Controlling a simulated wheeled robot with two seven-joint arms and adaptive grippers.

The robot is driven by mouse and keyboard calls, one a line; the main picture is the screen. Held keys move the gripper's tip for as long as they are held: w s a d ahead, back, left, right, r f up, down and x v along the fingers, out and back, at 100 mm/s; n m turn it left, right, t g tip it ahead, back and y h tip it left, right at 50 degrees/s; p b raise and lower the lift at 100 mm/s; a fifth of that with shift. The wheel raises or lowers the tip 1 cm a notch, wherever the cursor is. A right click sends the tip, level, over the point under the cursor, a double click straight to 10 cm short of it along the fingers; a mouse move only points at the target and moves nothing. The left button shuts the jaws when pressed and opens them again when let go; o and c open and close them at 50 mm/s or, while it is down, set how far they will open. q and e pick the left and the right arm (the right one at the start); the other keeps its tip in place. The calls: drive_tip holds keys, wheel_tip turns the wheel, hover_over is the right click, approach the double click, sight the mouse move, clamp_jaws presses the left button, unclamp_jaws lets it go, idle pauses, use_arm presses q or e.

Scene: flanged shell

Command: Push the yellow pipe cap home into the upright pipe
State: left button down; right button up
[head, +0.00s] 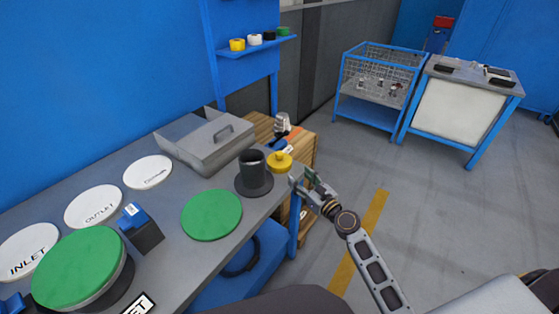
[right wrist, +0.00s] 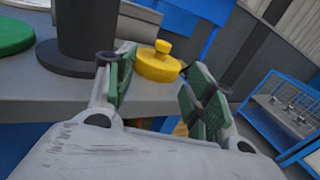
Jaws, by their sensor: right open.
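The yellow pipe cap (head: 280,162) sits on the workbench near its right end, with its knob up. It also shows in the right wrist view (right wrist: 157,66), ahead of my fingers. The dark upright pipe (head: 252,170) stands on a round flange just left of the cap; its top looks open. In the right wrist view the pipe (right wrist: 88,32) is left of the cap. My right gripper (head: 305,180) is open and empty at the bench's right edge, its green-padded fingers (right wrist: 155,95) apart and short of the cap. My left gripper is not in view.
A green disc (head: 211,215) lies on the bench (head: 178,219) beside the pipe flange. Open floor (head: 450,200) lies to the right.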

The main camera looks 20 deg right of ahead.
sight(290, 166)
drive_tip(key=shift+w+d+m, duration=0.1)
drive_tip(key=shift+d+m, duration=0.15)
drive_tip(key=shift+m, duration=0.05)
drive_tip(key=shift+w, duration=0.1)
drive_tip(key=shift+x, duration=3.7)
drive_tip(key=shift+w+a, duration=0.15)
drive_tip(key=shift+w, duration=0.15)
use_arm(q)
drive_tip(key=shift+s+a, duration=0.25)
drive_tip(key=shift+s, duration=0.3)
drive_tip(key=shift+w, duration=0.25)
use_arm(e)
drive_tip(key=shift+w, duration=0.1)
